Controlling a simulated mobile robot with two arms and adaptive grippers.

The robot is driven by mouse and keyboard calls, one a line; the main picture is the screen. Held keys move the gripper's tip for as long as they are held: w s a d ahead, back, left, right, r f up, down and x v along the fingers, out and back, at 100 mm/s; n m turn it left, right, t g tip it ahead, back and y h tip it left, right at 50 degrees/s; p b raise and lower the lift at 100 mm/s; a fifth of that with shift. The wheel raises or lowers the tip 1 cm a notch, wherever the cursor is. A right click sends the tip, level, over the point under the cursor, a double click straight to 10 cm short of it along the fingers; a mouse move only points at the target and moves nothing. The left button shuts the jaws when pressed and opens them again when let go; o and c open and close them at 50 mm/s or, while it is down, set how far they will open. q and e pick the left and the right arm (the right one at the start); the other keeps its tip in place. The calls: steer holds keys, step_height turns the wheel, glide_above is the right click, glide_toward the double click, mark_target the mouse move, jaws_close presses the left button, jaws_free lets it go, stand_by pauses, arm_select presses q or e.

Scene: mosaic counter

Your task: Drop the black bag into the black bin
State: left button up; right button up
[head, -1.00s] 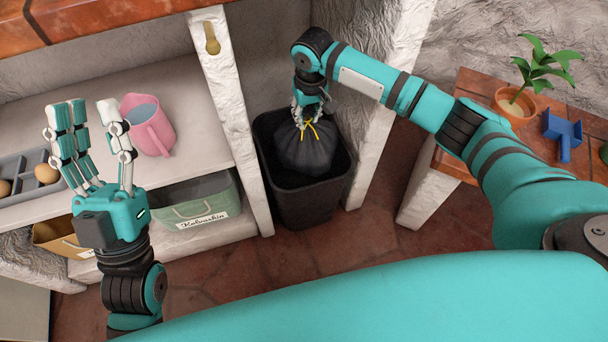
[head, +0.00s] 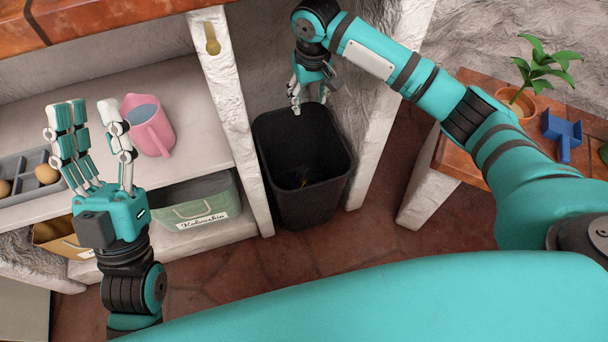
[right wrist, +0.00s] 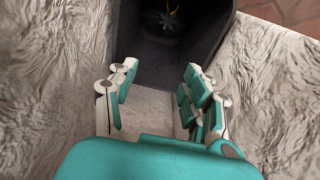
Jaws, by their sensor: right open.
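The black bin (head: 312,207) stands on the floor between two white rough pillars. The black bag (right wrist: 165,20) lies down inside the bin, seen at the top of the right wrist view. In the head view the bag is almost lost in the dark, with only its yellow tie (head: 304,182) showing. My right gripper (head: 311,100) is open and empty, above the back rim of the bin and apart from the bag. In the right wrist view its fingers (right wrist: 155,100) are spread with nothing between them. My left gripper (head: 97,112) is open and empty, in front of the shelf at the left.
A pink pitcher (head: 150,125), a grey egg tray (head: 22,172) and a green labelled box (head: 196,202) are on the shelves at left. A potted plant (head: 530,85) and blue scoop (head: 563,133) stand on the right table. Pillars flank the bin closely.

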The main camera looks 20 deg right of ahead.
steer(key=r, duration=0.4)
steer(key=shift+s+r, duration=0.3)
steer(key=shift+r, duration=0.1)
